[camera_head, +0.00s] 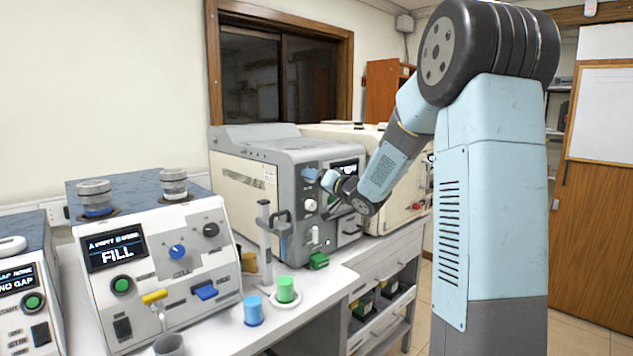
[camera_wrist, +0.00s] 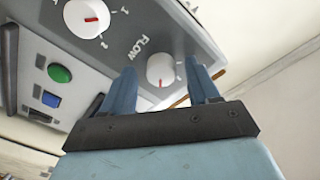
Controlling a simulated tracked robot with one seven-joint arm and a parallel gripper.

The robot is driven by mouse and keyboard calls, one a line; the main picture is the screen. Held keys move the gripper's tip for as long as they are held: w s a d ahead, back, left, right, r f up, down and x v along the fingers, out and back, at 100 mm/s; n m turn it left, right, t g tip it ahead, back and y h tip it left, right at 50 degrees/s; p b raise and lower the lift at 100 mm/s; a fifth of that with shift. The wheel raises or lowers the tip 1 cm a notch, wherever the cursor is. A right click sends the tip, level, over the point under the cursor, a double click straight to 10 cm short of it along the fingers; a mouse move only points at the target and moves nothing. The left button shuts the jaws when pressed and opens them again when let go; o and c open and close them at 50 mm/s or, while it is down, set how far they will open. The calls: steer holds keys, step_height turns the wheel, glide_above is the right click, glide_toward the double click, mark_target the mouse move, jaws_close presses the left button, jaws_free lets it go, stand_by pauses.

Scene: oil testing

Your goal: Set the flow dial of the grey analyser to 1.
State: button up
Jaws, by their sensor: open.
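The grey analyser (camera_head: 262,165) stands on the bench in the head view, with my arm reaching to its front panel. In the wrist view its white flow dial (camera_wrist: 160,70), beside the word FLOW, has a red pointer aimed toward the bottom of the picture. My gripper (camera_wrist: 163,80) is open, with one blue finger on each side of the dial in the picture. I cannot tell whether either finger touches it. The dial's scale marks are too small or hidden to read surely. The head view does not show the dial's setting clearly.
A second white dial (camera_wrist: 87,18) with a red pointer sits close by on the panel, near a green button (camera_wrist: 60,73). A white FILL machine (camera_head: 160,260) stands at left. Green (camera_head: 285,290) and blue (camera_head: 253,311) cups stand on the bench front.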

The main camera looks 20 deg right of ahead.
steer(key=c, duration=1)
steer(key=shift+c, duration=0.2)
steer(key=shift+n, duration=0.3)
steer(key=n, duration=0.6)
steer(key=n+y, duration=0.1)
steer(key=n, duration=1.2)
steer(key=shift+d+f+n, duration=0.15)
steer(key=shift+f+n, duration=0.15)
steer(key=shift+n, duration=0.1)
